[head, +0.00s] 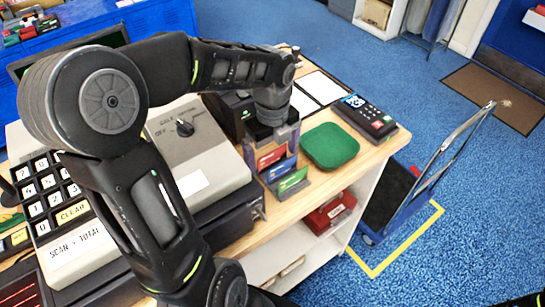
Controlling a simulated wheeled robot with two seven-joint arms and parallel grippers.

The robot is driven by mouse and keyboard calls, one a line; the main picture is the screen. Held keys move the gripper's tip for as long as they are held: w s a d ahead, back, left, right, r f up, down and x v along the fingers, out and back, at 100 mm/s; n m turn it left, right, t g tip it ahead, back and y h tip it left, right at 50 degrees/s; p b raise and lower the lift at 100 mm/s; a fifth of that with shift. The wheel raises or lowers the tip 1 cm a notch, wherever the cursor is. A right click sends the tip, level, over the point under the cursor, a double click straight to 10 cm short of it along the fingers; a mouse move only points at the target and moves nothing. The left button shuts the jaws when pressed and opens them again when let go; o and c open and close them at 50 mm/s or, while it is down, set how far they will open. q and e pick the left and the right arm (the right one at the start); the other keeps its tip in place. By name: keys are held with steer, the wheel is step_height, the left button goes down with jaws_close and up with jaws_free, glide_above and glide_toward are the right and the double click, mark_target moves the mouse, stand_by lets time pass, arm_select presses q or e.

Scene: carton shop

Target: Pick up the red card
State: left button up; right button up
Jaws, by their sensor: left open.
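A red card (271,158) stands in an upper slot of a small grey tiered card holder (289,192) on the wooden counter. A green card (292,180) stands in a slot in front of and below it. My right gripper is out of view.
A cash register (195,150) stands left of the holder, partly behind my arm. A green round-cornered pad (330,145) and a card terminal (366,115) lie to the right. A red box (330,212) sits on the shelf below. A hand trolley (395,200) stands on the blue floor.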

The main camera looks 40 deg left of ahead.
arm_select(q)
steer(key=c, duration=1.3)
steer(key=shift+c, duration=0.2)
steer(key=shift+r, duration=0.1)
step_height(320, 180, up, 10)
steer(key=shift+f+b, duration=0.1)
steer(key=shift+b, duration=0.25)
steer(key=o, duration=0.7)
steer(key=shift+c, duration=1.2)
